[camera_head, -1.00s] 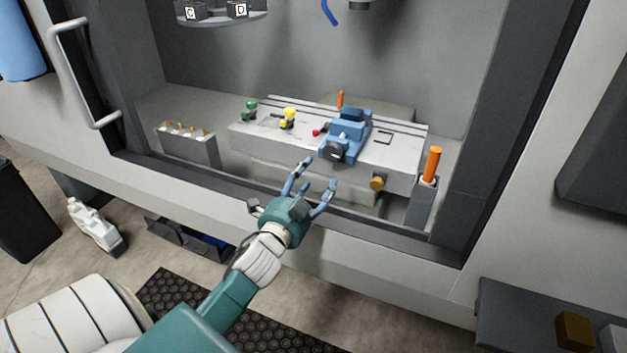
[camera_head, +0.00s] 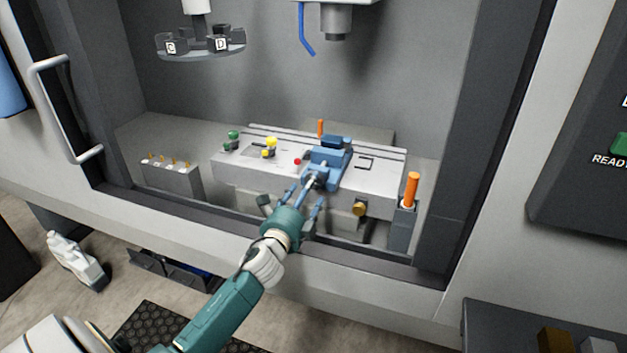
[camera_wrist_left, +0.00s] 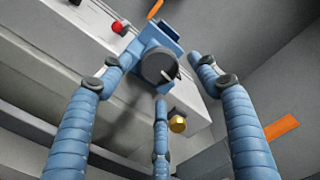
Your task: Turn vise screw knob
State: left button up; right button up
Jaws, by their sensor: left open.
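A blue vise (camera_head: 328,160) stands on the light slotted table inside the machine. Its round dark screw knob (camera_wrist_left: 158,66) faces me in the left wrist view. My left gripper (camera_head: 308,190) is in front of the vise, partly covering the knob in the head view. In the left wrist view, the blue fingers of my left gripper (camera_wrist_left: 160,80) are spread open around the line to the knob, with no finger clearly touching it. My right gripper is not in view.
The grey table (camera_head: 385,185) also holds a red button (camera_head: 297,161), yellow (camera_head: 270,143) and green (camera_head: 233,135) pieces. An orange-handled tool (camera_head: 411,188) stands in a holder at the right. A brass knob (camera_head: 359,208) is on the table's front. The machine's front sill (camera_head: 350,257) runs below my arm.

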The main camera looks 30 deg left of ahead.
aim_at(314, 189)
pick_arm(q)
jog(key=x, duration=0.4)
jog(key=shift+w, duration=0.4)
jog(key=c, duration=1.2)
